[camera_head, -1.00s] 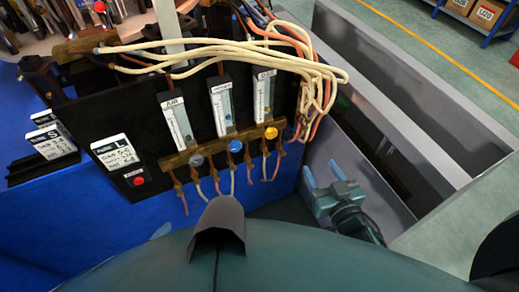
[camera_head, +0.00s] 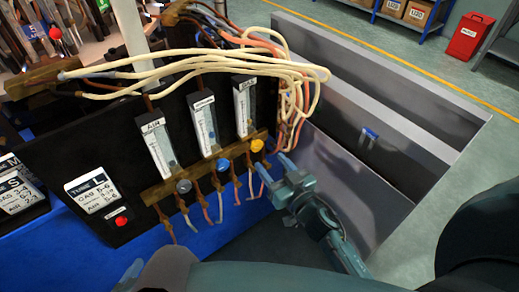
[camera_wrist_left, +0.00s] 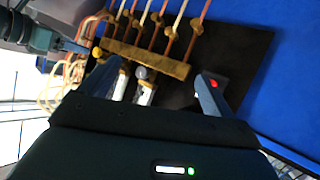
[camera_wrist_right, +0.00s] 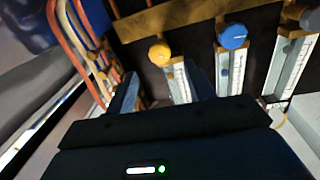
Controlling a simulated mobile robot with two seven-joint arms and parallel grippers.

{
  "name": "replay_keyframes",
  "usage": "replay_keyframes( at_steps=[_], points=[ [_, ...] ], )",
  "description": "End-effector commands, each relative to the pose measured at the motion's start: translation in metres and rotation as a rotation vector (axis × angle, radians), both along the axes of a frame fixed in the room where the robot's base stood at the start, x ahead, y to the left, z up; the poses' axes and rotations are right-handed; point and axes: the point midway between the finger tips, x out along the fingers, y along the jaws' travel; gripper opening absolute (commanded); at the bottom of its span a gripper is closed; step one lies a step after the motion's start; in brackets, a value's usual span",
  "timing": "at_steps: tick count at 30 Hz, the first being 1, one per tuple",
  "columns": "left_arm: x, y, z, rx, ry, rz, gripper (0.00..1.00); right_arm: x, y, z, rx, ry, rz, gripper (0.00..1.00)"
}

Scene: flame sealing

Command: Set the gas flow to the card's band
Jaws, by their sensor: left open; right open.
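A black panel (camera_head: 110,150) carries three upright flow tubes. The left tube (camera_head: 160,147) is labelled AIR; the other labels are too small to read surely. Below them sit a grey knob (camera_head: 183,186), a blue knob (camera_head: 223,165) and a yellow knob (camera_head: 257,145). A white card (camera_head: 92,190) reads TUBE L with GAS and AIR bands. My right gripper (camera_head: 272,165) is open, just short of the yellow knob, which also shows ahead of its fingers in the right wrist view (camera_wrist_right: 160,53). My left gripper (camera_wrist_left: 158,68) is open and empty, facing the panel's lower part.
A red button (camera_head: 121,221) is below the card. Thin hoses (camera_head: 219,204) hang below the knobs, and cream and orange hoses (camera_head: 300,75) loop over the panel's right side. A grey walled bin (camera_head: 385,165) stands to the right. More cards (camera_head: 15,185) stand at left.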

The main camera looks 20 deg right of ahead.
Motion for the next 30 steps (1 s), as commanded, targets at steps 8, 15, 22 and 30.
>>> replay_keyframes(
  at_steps=[8, 15, 22, 30],
  points=[
    [0.002, 0.001, -0.001, 0.002, -0.014, 0.003, 0.89, 0.05, 0.012, -0.001, 0.0, -0.001, -0.001, 0.53],
    [0.005, 0.002, 0.008, -0.001, -0.041, 0.007, 0.89, 0.065, 0.016, 0.0, 0.001, 0.001, -0.001, 0.53],
    [0.003, 0.003, 0.006, 0.0, -0.035, 0.008, 0.89, 0.066, 0.016, 0.0, 0.0, 0.001, -0.001, 0.53],
    [0.002, 0.003, 0.003, 0.002, -0.026, 0.007, 0.89, 0.066, 0.016, 0.0, 0.0, 0.001, -0.001, 0.34]
  ],
)
